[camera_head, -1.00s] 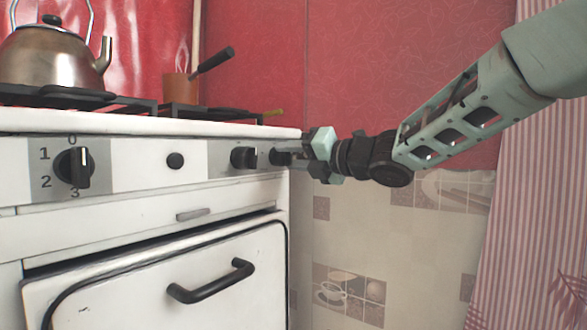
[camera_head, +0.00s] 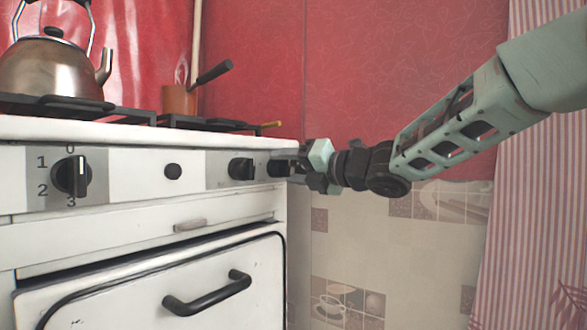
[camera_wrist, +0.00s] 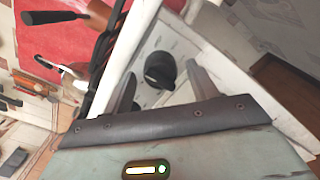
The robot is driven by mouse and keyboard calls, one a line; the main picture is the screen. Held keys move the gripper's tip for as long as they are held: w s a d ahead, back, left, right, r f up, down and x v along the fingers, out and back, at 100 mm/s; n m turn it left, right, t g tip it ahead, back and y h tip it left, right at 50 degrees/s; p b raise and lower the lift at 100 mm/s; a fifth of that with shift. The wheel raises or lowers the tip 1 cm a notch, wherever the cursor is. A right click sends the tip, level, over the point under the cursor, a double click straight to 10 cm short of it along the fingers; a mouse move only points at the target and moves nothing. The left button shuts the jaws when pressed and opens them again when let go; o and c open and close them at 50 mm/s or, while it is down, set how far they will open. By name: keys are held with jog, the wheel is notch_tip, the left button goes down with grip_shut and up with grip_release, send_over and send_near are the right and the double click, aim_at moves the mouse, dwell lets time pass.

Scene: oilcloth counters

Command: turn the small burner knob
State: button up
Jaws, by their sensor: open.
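The small burner knob (camera_head: 277,168) is a black knob at the right end of the white stove's front panel. In the wrist view it shows as a dark round knob (camera_wrist: 160,70) with a raised grip bar. My gripper (camera_head: 303,167) is at the stove's right end, just in front of this knob. In the wrist view my gripper (camera_wrist: 162,82) is open, with one finger on each side of the knob. I see gaps between the fingers and the knob, and no clear contact. The head view partly hides the knob's right side behind the fingers.
Another black knob (camera_head: 242,169) sits close to the left. A large numbered knob (camera_head: 71,177) and a black button (camera_head: 173,171) are farther left. The oven handle (camera_head: 208,294) juts out below. A kettle (camera_head: 55,70) and an orange pot (camera_head: 179,100) stand on top.

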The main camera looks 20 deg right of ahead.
jog(key=p+v, duration=0.6)
jog(key=v, duration=1.1)
jog(key=shift+s, duration=0.2)
